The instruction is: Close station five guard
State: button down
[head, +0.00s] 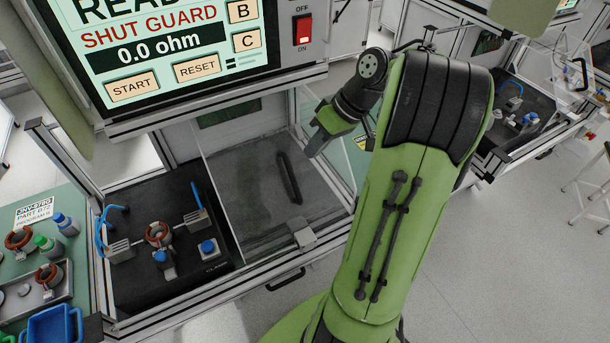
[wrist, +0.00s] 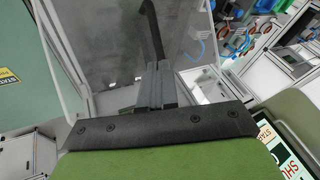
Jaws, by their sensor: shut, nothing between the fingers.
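The station guard (head: 260,205) is a clear panel with a long dark handle (head: 289,178). It stands at the right of the station, leaving the dark test bed (head: 190,275) at left uncovered. A copper-wound stator (head: 158,235) sits on that bed between metal clamps. My gripper (head: 314,147) is just right of the handle's upper end, empty, fingers together. In the wrist view, my gripper (wrist: 154,66) points at the guard panel (wrist: 100,40), with the dark handle (wrist: 151,28) right beyond the fingertips. I cannot tell whether they touch.
The screen (head: 160,45) above the bed reads "SHUT GUARD" and "0.0 ohm". A red switch (head: 303,28) is beside it. A green side table (head: 75,205) at left holds bottles, stators and a blue bin (head: 52,325). Open floor lies at right.

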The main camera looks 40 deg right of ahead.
jog(key=s+d+f+t+y, duration=0.1)
jog(key=s+d+f, duration=0.3)
jog(key=d, duration=0.4)
jog(key=b+x, duration=0.2)
jog(key=x, duration=0.3)
jog(key=b+x, duration=0.1)
jog(key=x, duration=0.3)
jog(key=shift+w+a+b, duration=0.25)
jog(key=shift+a+b, duration=0.1)
jog(key=shift+a, duration=0.1)
jog(key=a, duration=0.3)
jog(key=shift+w+a+r, duration=0.15)
jog(key=shift+w+a, duration=0.1)
jog(key=shift+a, duration=0.35)
jog(key=shift+w, duration=0.1)
